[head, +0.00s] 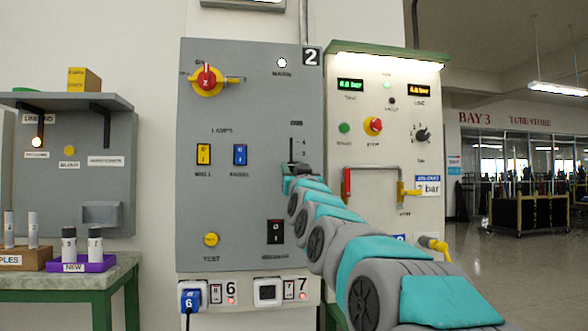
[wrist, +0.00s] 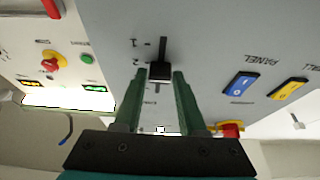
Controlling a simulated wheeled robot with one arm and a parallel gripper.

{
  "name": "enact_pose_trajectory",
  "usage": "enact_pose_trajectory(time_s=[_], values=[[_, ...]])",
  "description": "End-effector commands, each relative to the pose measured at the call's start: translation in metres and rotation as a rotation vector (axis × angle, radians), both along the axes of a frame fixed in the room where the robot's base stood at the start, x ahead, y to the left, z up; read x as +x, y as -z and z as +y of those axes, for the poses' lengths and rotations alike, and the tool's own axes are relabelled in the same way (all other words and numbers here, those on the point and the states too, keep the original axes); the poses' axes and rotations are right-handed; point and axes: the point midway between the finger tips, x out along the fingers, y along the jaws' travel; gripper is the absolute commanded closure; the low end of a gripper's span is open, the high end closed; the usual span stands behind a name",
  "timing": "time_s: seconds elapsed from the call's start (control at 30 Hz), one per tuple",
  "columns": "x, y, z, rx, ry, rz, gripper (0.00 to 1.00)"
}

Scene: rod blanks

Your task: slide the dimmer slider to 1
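The dimmer slider is a dark slot with a scale on the grey panel marked 2. In the head view its slot (head: 291,148) shows above my gripper, with the 4 and 3 marks beside it; the lower part is hidden. In the wrist view, which is turned over, the black slider knob (wrist: 160,73) sits close to the 2 mark, with the 1 mark (wrist: 148,42) farther up the picture. My gripper (wrist: 160,78) has its green fingers on both sides of the knob, apparently touching it. In the head view my gripper (head: 292,180) covers the knob.
The panel also bears a red-and-yellow rotary switch (head: 207,80), yellow (head: 203,154) and blue (head: 240,154) rockers, a yellow test button (head: 211,240) and a black rocker (head: 275,232). A neighbouring panel with a red-handled bar (head: 347,185) stands right, close to my arm.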

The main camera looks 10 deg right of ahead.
Motion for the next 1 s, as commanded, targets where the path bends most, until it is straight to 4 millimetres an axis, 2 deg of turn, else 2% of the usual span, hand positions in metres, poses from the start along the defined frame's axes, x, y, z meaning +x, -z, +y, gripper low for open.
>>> enact_pose_trajectory(time_s=[0.07,0.33,1.0], values=[[0.0000,-0.0001,0.0000,0.000,0.000,0.000,0.70],[-0.0001,-0.0002,0.0000,0.000,0.000,0.000,1.00],[-0.0002,-0.0003,0.0000,0.000,0.000,-0.001,1.00]])
